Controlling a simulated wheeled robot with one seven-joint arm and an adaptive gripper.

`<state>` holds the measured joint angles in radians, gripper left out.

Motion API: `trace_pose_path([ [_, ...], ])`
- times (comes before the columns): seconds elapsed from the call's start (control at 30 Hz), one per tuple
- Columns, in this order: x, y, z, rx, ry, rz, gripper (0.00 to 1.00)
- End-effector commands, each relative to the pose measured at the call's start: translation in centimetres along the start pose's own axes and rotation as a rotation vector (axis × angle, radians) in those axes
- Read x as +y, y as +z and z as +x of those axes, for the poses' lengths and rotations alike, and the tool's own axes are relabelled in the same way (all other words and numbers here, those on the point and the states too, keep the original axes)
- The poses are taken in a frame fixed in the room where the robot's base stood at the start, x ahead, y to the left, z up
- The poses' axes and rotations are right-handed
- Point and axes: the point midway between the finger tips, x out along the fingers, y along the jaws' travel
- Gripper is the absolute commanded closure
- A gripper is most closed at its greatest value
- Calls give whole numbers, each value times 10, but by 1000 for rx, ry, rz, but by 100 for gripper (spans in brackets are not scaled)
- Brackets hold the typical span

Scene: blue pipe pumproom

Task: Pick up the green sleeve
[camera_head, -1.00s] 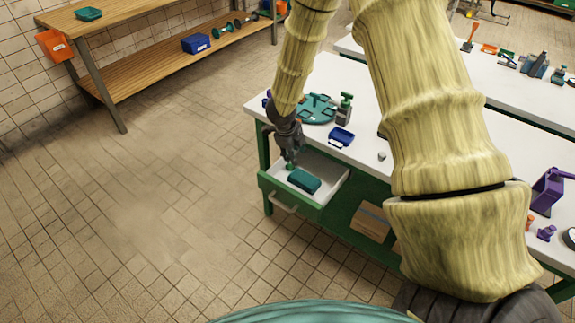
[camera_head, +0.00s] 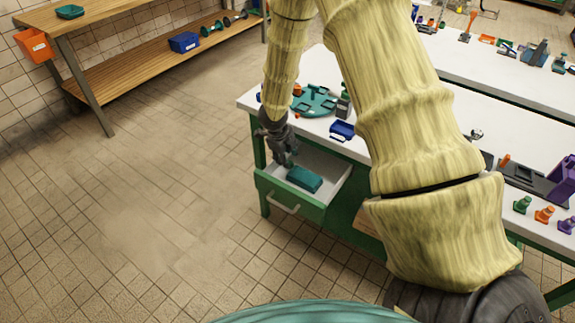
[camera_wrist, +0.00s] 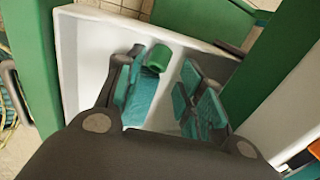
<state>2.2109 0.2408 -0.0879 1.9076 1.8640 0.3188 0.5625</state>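The green sleeve (camera_wrist: 157,57) is a short, bright green cylinder inside the white-lined open drawer (camera_head: 334,184). In the wrist view it shows between the fingertips, nearer the left finger. My gripper (camera_head: 287,161) reaches down into the drawer from above. In the wrist view my gripper (camera_wrist: 166,72) is open, with teal pads on dark fingers and a gap between them. I cannot tell whether a finger touches the sleeve. In the head view the sleeve is not distinguishable and seems hidden by the gripper.
A teal block (camera_head: 304,178) lies in the drawer beside the gripper. The drawer's green front (camera_head: 285,198) and walls surround the fingers. On the white tabletop above stand a teal round plate (camera_head: 313,101) and a blue bin (camera_head: 342,130). The floor to the left is clear.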

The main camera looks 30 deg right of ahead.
Motion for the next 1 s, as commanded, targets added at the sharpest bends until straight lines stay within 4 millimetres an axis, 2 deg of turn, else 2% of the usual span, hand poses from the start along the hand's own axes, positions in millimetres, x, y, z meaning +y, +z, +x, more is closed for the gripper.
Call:
trace_pose_path([
  [0.2, 1, 1, 28, 2, -1, -3, 62],
  [0.4, 3, 2, 46, 0, 1, -4, 62],
  [0.73, 5, 2, 51, -1, 4, -5, 62],
  [0.77, 5, 2, 51, -1, 4, -5, 55],
  [0.93, 4, 2, 50, 0, 3, -5, 86],
  [1.0, 4, 2, 50, 0, 3, -5, 87],
])
